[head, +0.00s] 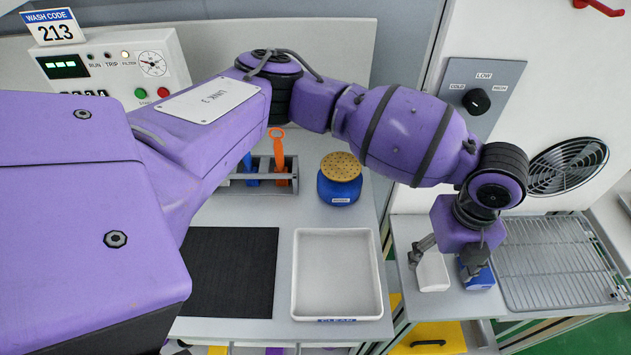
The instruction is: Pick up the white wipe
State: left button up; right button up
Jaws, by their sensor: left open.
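The white wipe appears to be the small white piece (433,273) on the grey side shelf at the right; its upper part is partly hidden by my gripper. My left gripper (446,262) is above the shelf, pointing down, with its fingers spread. One finger is at the white piece's upper left edge. The other is over a small blue object (480,281) just to the right of the white piece. I cannot tell whether the fingers touch either one. My right gripper is not in view.
A wire rack (550,262) lies right of the blue object. On the main bench are a white tray (337,316), a black mat (232,270), a blue pot with a tan perforated top (341,180), and a tool rack (265,183). A panel with a knob (476,101) stands behind the shelf.

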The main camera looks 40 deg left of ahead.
aim_at(432, 268)
pick_arm(q)
notch_tip(432, 268, down, 3)
jog(key=shift+s+a, duration=0.1)
jog(key=shift+s, duration=0.05)
jog(key=shift+f, duration=0.15)
jog(key=c, duration=1.1)
jog(key=shift+c, duration=0.2)
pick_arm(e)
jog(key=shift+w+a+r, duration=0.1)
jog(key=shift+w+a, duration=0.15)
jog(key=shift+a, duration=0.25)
pick_arm(q)
jog(key=shift+r, duration=0.2)
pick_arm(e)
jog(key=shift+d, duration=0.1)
